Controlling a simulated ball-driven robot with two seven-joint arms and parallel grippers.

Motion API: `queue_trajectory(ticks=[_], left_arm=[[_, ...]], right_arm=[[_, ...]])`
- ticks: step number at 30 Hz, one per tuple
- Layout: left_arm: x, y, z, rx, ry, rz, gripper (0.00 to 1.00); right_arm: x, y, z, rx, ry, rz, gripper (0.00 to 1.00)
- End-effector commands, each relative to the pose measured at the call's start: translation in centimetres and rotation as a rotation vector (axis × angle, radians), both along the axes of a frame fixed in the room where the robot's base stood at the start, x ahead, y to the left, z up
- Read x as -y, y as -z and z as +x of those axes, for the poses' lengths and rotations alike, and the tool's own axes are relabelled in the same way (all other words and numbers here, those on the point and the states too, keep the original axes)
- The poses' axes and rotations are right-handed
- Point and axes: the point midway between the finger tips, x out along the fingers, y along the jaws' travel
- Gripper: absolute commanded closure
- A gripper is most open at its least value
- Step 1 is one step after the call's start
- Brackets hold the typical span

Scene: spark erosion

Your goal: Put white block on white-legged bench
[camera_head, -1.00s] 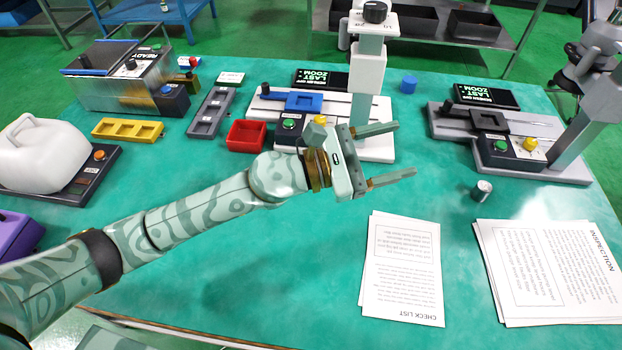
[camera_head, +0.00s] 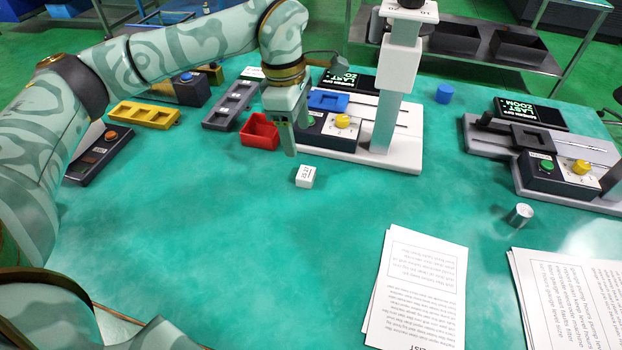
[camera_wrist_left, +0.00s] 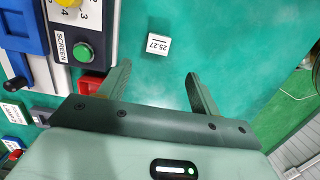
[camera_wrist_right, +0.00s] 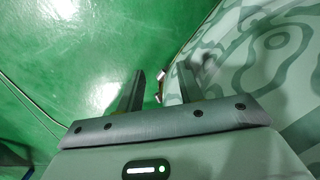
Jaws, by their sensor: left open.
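The white block (camera_head: 305,176) lies on the green bench top in front of the microscope-like stand with the white base, with dark print on its upper face. It also shows in the left wrist view (camera_wrist_left: 157,46), just ahead of the space between the fingers. My left gripper (camera_head: 296,137) is open and empty, pointing down just behind the block and apart from it. My right gripper (camera_wrist_right: 160,84) is open over green floor, away from the block. The green-topped bench (camera_head: 220,240) shows no legs, and I cannot pick out a white-legged bench.
A red tray (camera_head: 260,132) stands close left of my left gripper. The white-based stand (camera_head: 398,160) rises behind the block. Papers (camera_head: 417,290) and a metal cylinder (camera_head: 519,215) lie to the right. The bench top before the block is clear.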

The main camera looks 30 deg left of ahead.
Motion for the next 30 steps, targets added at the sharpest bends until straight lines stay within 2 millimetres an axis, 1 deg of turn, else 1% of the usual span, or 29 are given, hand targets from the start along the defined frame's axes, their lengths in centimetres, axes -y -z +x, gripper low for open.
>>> queue_trajectory(ticks=[1,3,6,11,14,15,18,22,29,30], left_arm=[[0.2,2.2,0.1,-0.008,0.002,-0.001,0.36],[0.4,3.7,0.1,-0.008,0.003,-0.002,0.36],[0.6,5.2,0.2,-0.004,0.003,-0.002,0.36],[0.8,6.1,0.3,-0.001,0.003,-0.003,0.36],[0.9,7.6,0.4,-0.005,0.004,-0.003,0.36],[1.0,8.5,0.5,-0.007,0.005,-0.003,0.36],[1.2,10.2,0.7,-0.007,0.005,-0.004,0.36],[1.3,11.2,0.7,-0.003,0.004,-0.002,0.36],[1.3,10.9,0.7,0.002,0.004,-0.003,0.36],[1.3,10.9,0.7,0.002,0.004,-0.003,0.45]], right_arm=[[0.0,0.9,-0.5,-0.012,0.000,0.000,0.64],[0.0,1.4,-0.8,-0.019,0.000,0.000,0.64],[0.0,1.9,-1.1,-0.025,0.000,0.000,0.64],[0.0,2.2,-1.3,-0.031,0.000,0.000,0.64],[0.0,3.0,-1.7,-0.047,-0.005,-0.002,0.64],[0.3,3.4,-1.7,-0.051,-0.014,-0.005,0.64],[1.3,4.1,-0.8,-0.051,-0.043,-0.021,0.64],[1.6,4.4,-0.6,-0.055,-0.056,-0.025,0.64],[1.5,4.2,-0.5,-0.054,-0.058,-0.026,0.64],[1.5,4.2,-0.5,-0.054,-0.058,-0.026,0.64]])
